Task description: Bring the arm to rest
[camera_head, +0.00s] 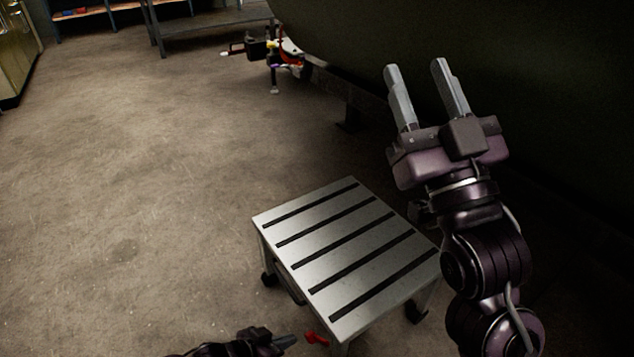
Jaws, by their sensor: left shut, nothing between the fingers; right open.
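My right arm rises along the right side of the view. Its gripper (418,78) points up, with its two grey fingers apart and nothing between them. It is above and behind the stool in the picture, in front of the dark curved surface. My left gripper (286,341) shows at the bottom edge, low and partly cut off. Its grey fingers are together and point right, with nothing held. A small red object (316,339) appears just right of its fingertips, apart from them; what it is I cannot tell.
A grey step stool (340,245) with black strips and castors stands between my arms. A dark curved fuselage (560,110) fills the right. The left floor is clear.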

